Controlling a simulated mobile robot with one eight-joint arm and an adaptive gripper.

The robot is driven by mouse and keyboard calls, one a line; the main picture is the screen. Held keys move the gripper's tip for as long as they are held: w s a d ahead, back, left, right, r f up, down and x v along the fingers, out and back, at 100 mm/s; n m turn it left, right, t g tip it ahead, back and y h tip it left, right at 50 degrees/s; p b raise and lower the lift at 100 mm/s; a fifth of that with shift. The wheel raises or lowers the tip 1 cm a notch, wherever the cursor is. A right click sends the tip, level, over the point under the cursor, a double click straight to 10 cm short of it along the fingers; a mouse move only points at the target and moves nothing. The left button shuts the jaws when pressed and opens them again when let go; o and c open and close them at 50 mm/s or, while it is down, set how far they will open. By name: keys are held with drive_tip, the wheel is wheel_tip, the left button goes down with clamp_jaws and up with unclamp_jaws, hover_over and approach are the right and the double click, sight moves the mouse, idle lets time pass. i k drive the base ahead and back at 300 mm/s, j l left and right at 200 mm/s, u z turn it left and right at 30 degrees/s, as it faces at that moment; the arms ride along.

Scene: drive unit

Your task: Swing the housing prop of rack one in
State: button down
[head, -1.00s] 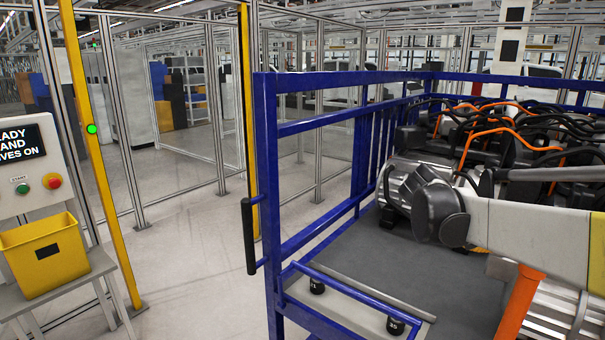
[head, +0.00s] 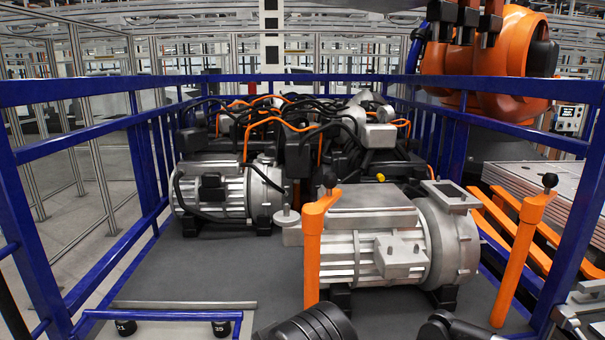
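Rack one seems to be the blue-railed rack (head: 160,90) filling the middle of the head view. Two orange posts with black knobs stand at its near side: a left post (head: 313,250) in front of the silver drive unit (head: 375,250), and a right post (head: 520,255) leaning slightly right. The left post is upright, close to the housing. I cannot tell which post is the housing prop. Dark ribbed and rounded parts at the bottom edge look like my arm. My gripper's fingers do not show.
More drive units (head: 225,195) with black and orange cables sit behind on the rack's dark floor. A small blue-edged tray (head: 175,315) lies at front left. A large orange robot (head: 485,65) stands beyond the right rail. The left rack floor is clear.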

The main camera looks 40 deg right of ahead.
sight(532, 210)
drive_tip(key=z, duration=2.55)
